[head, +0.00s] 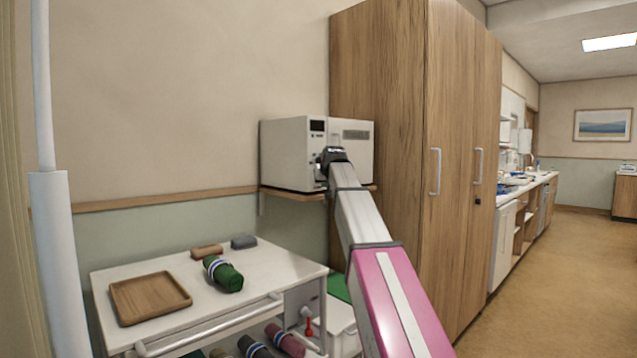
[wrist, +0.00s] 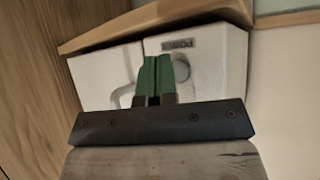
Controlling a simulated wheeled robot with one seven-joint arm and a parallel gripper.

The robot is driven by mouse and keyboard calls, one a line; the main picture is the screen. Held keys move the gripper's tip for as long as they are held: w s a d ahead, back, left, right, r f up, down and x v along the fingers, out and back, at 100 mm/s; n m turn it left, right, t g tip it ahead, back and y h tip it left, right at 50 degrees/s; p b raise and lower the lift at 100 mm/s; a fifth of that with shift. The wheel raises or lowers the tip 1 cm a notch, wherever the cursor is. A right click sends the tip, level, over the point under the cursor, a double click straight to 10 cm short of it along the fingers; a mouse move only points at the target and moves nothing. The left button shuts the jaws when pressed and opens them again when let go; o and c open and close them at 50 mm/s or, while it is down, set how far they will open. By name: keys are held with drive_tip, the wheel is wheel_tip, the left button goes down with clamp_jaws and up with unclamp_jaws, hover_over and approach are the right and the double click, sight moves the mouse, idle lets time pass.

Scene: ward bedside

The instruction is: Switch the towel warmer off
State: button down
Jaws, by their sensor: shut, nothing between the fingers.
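The towel warmer (head: 290,150) is a white box on a wall shelf, with a small dark display on its front. My arm reaches up to its front in the head view and hides part of that face. In the wrist view the warmer (wrist: 220,75) appears upside down, with a POWER label (wrist: 178,43) and a round pale button or knob (wrist: 183,71) beside it. My gripper (wrist: 156,62) has its green fingers together and empty, in front of the warmer, just left of the round control and partly covering it. I cannot tell whether they touch. A pale handle (wrist: 122,97) shows left of the fingers.
The wooden shelf (wrist: 150,22) runs along the warmer's base. A tall wooden cabinet (head: 385,150) stands right beside it. Below left is a white trolley (head: 255,262) with a wooden tray (head: 150,298) and a rolled green towel (head: 223,274). Open floor (head: 560,270) lies to the right.

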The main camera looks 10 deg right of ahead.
drive_tip(key=s+d, duration=0.3)
drive_tip(key=s, duration=0.2)
drive_tip(key=shift+d, duration=0.25)
drive_tip(key=shift+w, duration=0.1)
idle(1.8)
